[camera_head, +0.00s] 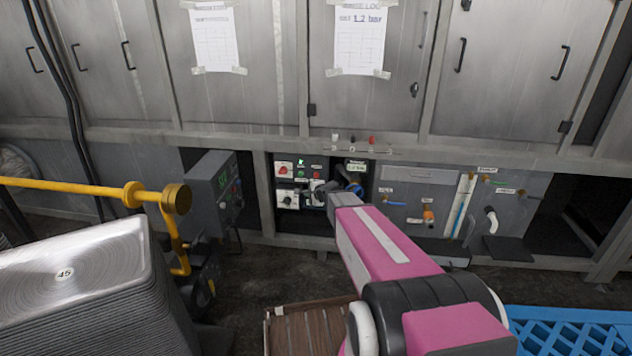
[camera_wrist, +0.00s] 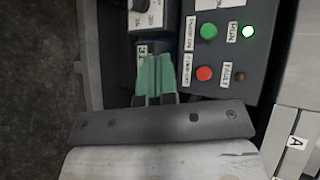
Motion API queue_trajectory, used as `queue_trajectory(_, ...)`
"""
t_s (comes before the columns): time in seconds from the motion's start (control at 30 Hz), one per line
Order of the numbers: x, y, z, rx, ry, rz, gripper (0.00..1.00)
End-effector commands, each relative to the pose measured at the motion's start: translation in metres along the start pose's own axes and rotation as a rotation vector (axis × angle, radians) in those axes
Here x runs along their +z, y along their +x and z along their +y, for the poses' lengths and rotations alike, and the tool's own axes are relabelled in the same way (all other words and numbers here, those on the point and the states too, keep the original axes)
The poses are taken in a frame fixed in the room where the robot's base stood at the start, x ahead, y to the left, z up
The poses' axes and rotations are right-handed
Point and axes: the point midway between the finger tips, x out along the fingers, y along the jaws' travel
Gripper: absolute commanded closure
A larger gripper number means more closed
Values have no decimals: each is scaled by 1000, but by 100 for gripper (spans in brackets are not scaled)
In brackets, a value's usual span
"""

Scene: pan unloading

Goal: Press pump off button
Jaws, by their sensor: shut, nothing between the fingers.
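The control panel (camera_head: 288,187) is set in the low bay in the head view. In the wrist view the round red button (camera_wrist: 204,73), whose small sideways label seems to read pump off, sits on the dark panel (camera_wrist: 228,60). The green button (camera_wrist: 208,31) with its own label is above it in the picture. My gripper (camera_wrist: 157,58) is shut and empty, with green finger pads pressed together. Its tips appear left of the red button, not over it. I cannot tell how far they are from the panel. In the head view my arm partly hides the panel.
A green lamp labelled RUN (camera_wrist: 247,31) is lit, and the lamp labelled FAULT (camera_wrist: 238,76) is dark. A grey box (camera_head: 213,190) and a yellow pipe (camera_head: 90,187) stand left of the panel. A blue crate (camera_head: 575,335) is at lower right.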

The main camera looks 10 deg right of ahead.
Motion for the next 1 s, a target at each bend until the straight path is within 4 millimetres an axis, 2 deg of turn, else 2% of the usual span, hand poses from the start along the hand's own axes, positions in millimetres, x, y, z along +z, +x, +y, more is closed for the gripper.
queue_trajectory(0.03,-8,8,-4,-23,47,18,100)
queue_trajectory(0.2,-21,14,-10,-69,141,53,100)
queue_trajectory(0.67,-23,15,-11,-76,156,59,100)
queue_trajectory(1.0,-37,30,-21,-75,154,59,100)
